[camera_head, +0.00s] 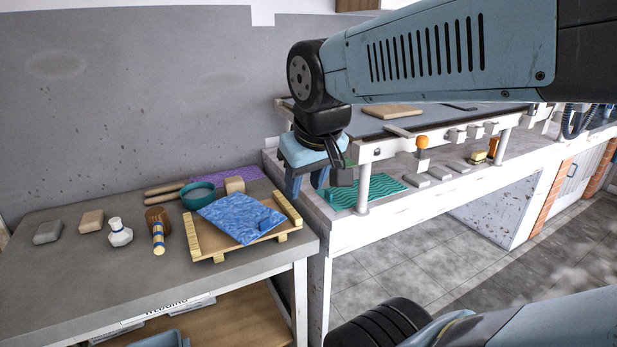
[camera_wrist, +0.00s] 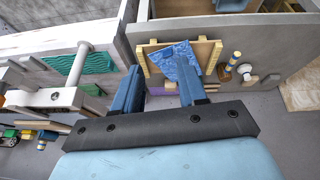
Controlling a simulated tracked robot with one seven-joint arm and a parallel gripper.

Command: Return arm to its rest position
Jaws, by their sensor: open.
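My gripper (camera_head: 306,181) hangs from my blue arm, pointing down, near the gap between the grey table and the white bench. Its two blue fingers are apart and hold nothing. In the wrist view my gripper (camera_wrist: 160,88) also shows open, with nothing between the fingers. The blue patterned slab (camera_head: 240,217) lies on a wooden board with two yellow strips, to the left of and below my gripper in the head view. My arm reaches across the upper right of the head view.
The grey table (camera_head: 60,290) holds a teal bowl (camera_head: 198,196), a white bottle (camera_head: 119,233), a brown-handled tool (camera_head: 158,229) and clay blocks (camera_head: 91,221). The white bench carries a raised frame (camera_head: 386,149), a teal wavy mat (camera_head: 385,192) and small items. Tiled floor lies at the lower right.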

